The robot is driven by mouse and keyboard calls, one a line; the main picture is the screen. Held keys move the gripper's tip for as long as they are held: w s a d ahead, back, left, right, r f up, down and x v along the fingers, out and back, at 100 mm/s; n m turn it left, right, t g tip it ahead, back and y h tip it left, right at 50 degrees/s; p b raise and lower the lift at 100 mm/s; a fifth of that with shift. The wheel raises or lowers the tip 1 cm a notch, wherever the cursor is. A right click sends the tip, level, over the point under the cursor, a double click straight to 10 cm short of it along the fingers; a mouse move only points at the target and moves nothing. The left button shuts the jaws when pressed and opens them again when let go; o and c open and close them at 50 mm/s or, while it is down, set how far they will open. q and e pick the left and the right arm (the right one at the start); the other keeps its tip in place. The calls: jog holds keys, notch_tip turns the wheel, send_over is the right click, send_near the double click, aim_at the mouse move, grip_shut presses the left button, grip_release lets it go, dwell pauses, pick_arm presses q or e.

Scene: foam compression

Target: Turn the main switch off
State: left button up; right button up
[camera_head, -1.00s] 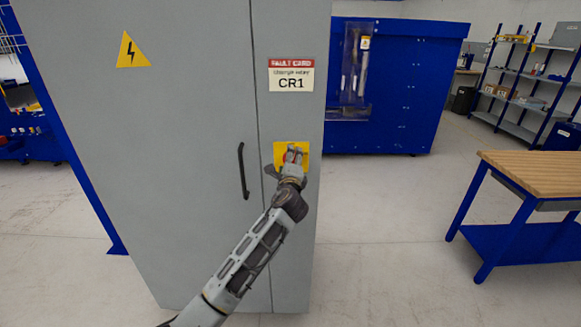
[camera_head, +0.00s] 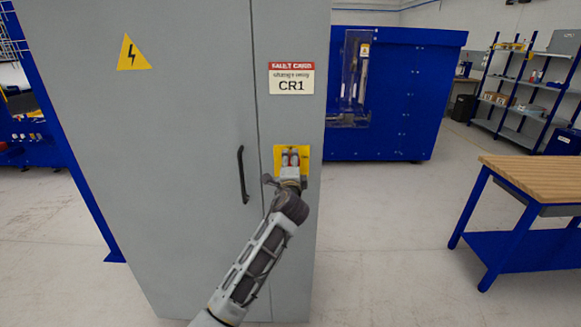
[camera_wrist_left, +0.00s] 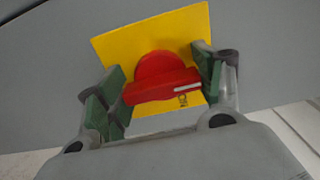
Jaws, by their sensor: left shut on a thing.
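The main switch is a red rotary knob with a raised bar and a white mark, on a yellow plate (camera_head: 305,150) on the grey cabinet (camera_head: 190,120). In the left wrist view the red switch (camera_wrist_left: 158,75) sits between green-padded fingers, in front of the yellow plate (camera_wrist_left: 135,38). The bar lies nearly along the line between the fingers, a little tilted. My left gripper (camera_head: 291,158) is at the plate and shut on the switch; its fingers hide part of the knob in the head view. My right gripper is not in view.
A black door handle (camera_head: 242,175) stands out left of the switch. A fault card (camera_head: 291,78) reading CR1 is above it. A blue machine (camera_head: 390,100) stands behind, and a wood-topped bench (camera_head: 535,175) is at right. The floor between is clear.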

pick_arm(q)
jog(key=o, duration=1)
jog(key=shift+o, duration=0.2)
jog(key=s, duration=1.2)
